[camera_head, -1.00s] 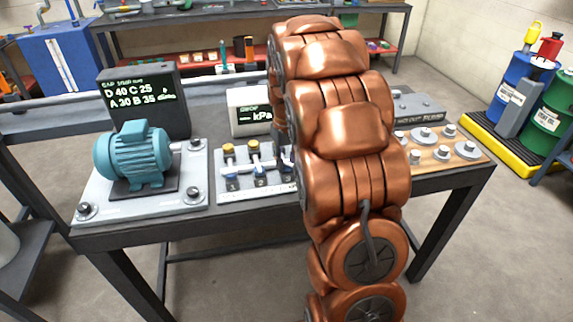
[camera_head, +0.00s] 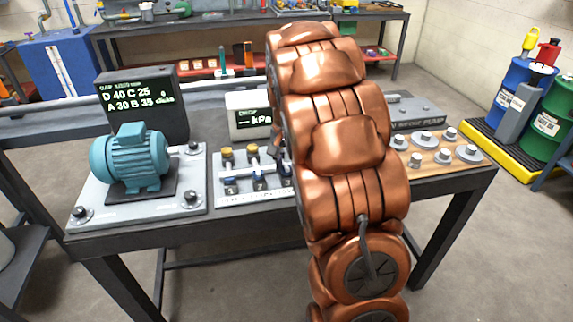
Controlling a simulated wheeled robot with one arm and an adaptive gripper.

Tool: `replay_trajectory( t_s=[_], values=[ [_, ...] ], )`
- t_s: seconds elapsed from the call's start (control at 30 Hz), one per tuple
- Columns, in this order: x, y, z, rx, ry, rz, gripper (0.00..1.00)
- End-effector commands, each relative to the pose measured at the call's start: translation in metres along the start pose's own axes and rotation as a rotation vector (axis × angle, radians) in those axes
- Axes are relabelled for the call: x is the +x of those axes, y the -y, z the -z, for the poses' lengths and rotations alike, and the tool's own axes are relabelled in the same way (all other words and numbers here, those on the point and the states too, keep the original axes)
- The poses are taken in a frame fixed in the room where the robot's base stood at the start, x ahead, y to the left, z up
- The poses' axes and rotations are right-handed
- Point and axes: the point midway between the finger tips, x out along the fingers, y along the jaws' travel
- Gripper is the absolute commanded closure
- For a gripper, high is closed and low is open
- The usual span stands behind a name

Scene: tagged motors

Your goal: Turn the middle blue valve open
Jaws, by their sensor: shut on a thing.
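The valve panel (camera_head: 222,195) lies on the workbench, left of my arm. More of the panel may lie hidden behind my arm. A dark part of my gripper (camera_head: 276,153) shows at the panel's upper right, right of the second yellow top. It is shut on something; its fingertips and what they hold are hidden.
A teal motor (camera_head: 132,160) on a pale plate and a dark display box (camera_head: 148,103) stand to the left. A white kPa gauge box (camera_head: 247,115) stands behind the panel. A wooden board (camera_head: 440,165) with several metal discs lies to the right.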

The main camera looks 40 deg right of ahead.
Motion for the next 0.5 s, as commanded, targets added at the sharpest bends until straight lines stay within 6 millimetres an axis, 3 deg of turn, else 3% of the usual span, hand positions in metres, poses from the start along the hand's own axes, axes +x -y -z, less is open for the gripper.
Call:
replay_trajectory(
  t_s=[0.5],
  values=[
    [-0.0004,-0.0005,0.0007,0.086,-0.002,0.000,1.00]
  ],
)
